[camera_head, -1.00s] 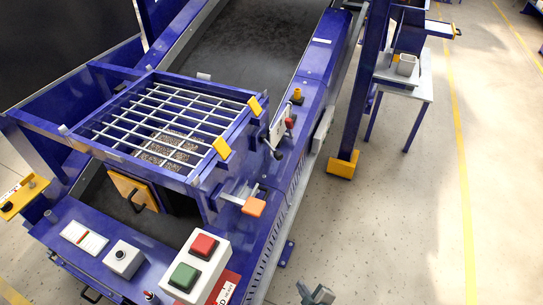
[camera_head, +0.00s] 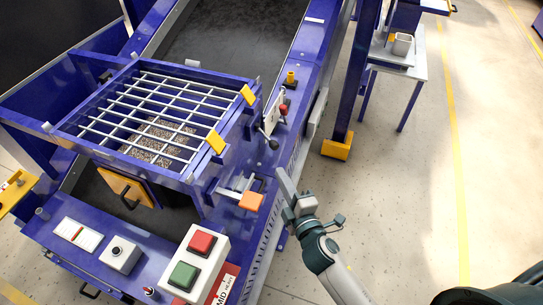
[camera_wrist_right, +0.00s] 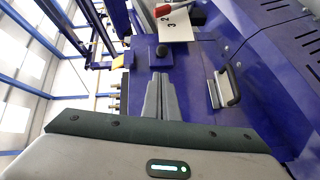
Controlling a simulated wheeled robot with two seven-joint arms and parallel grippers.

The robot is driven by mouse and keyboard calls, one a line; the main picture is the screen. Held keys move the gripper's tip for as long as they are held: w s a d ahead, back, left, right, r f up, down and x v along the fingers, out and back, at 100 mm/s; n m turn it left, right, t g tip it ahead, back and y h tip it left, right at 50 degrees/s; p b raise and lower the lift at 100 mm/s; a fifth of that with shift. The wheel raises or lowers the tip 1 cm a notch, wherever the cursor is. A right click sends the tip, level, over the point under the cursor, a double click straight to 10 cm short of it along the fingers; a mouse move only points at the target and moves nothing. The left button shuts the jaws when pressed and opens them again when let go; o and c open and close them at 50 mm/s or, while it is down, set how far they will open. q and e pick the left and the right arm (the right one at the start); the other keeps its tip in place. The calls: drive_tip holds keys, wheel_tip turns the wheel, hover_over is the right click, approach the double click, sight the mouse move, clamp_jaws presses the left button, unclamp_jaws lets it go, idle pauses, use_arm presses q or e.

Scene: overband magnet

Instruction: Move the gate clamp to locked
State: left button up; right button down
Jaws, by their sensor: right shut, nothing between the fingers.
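No label marks the gate clamp, and I cannot tell which control it is. A short lever with a black ball knob (camera_head: 273,144) stands on the blue side frame below a white numbered plate (camera_head: 274,112) with a red knob (camera_head: 283,108). Nearer the front, an orange-ended metal handle (camera_head: 251,201) sticks out. My right gripper (camera_head: 282,173) is shut and empty, just right of the frame, apart from both controls in the head view. In the right wrist view the fingertips (camera_wrist_right: 160,76) point toward the black knob (camera_wrist_right: 162,51). My left gripper is out of view.
A red and green button box (camera_head: 196,262) stands at the front. A grid (camera_head: 150,115) with yellow blocks lies left of the controls. A blue post with a yellow foot (camera_head: 337,147) rises to the right. A black-handled bracket (camera_wrist_right: 228,87) shows in the wrist view.

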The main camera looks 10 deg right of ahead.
drive_tip(key=shift+w, duration=0.15)
drive_tip(key=p, duration=0.2)
approach(266, 137)
drive_tip(key=w+a, duration=0.2)
drive_tip(key=w, duration=0.1)
drive_tip(key=shift+s+d+f, duration=0.1)
drive_tip(key=shift+s+f, duration=0.1)
drive_tip(key=shift+s, duration=0.05)
